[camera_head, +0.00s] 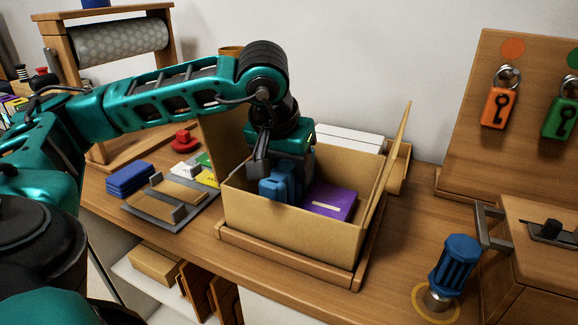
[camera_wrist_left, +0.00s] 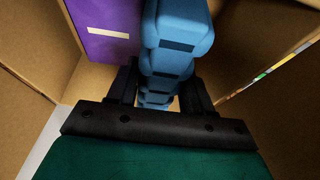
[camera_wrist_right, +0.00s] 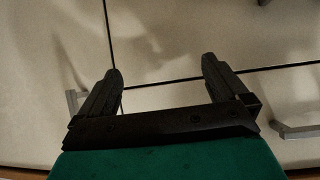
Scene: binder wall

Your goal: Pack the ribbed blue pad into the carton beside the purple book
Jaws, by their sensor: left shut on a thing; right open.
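The open carton (camera_head: 290,229) stands on a wooden base on the counter. The purple book (camera_head: 330,201) lies inside it on the right; it also shows at the upper left of the left wrist view (camera_wrist_left: 102,27). My left gripper (camera_head: 270,180) points down into the carton and is shut on the ribbed blue pad (camera_head: 281,184). In the left wrist view the pad (camera_wrist_left: 172,42) runs between the fingers, beside the book. Whether the pad touches the carton floor I cannot tell. My right gripper (camera_wrist_right: 165,88) is open and empty, in front of pale cabinet panels.
A grey tray (camera_head: 172,217) with cards and a stack of blue pads (camera_head: 131,178) lie left of the carton. A carton flap (camera_head: 393,150) stands up on the right. A blue-handled stamp (camera_head: 453,266) and a wooden box (camera_head: 545,262) stand further right.

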